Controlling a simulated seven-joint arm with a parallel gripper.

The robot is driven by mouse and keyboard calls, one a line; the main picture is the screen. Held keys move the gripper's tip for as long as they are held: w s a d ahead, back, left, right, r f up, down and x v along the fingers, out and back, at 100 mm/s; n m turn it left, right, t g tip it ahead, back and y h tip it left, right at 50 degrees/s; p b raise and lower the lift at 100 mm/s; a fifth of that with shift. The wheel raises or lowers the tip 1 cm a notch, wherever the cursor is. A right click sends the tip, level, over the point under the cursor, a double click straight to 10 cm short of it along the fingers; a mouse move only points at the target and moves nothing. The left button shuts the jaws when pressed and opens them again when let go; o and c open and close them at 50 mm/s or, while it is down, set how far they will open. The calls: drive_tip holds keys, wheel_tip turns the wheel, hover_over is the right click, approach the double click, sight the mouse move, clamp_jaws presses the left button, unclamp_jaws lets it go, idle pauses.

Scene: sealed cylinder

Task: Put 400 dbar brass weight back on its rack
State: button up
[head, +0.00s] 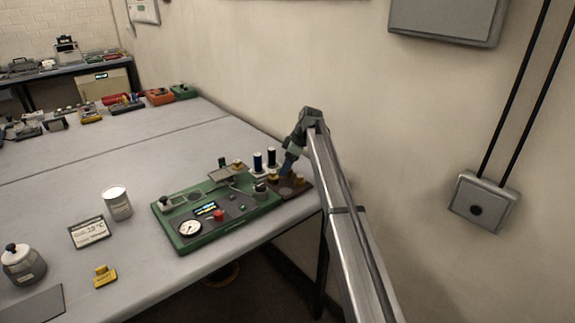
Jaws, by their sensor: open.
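My gripper (287,166) is open at the far right end of the green tester, low over a brown rack (290,193). The rack has dark round seats and small brass weights, one of them (299,180) just right of my fingers and another (273,175) just left. A further brass weight (238,164) sits on the raised plate of the green tester (190,242). The weights' markings are too small to read, so I cannot tell which is the 400 dbar one. My fingers hide part of the rack, and I cannot tell whether they touch a weight.
Two dark blue-and-white cylinders (265,160) stand behind the rack, close to my gripper. A white can (117,203), a temperature display (89,232), a yellow block (104,276) and a lidded metal pot (22,265) stand at left. The wall rises close behind; the table's middle is clear.

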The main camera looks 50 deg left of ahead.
drive_tip(key=shift+r, duration=0.1)
drive_tip(key=v, duration=1.2)
drive_tip(key=shift+d, duration=0.1)
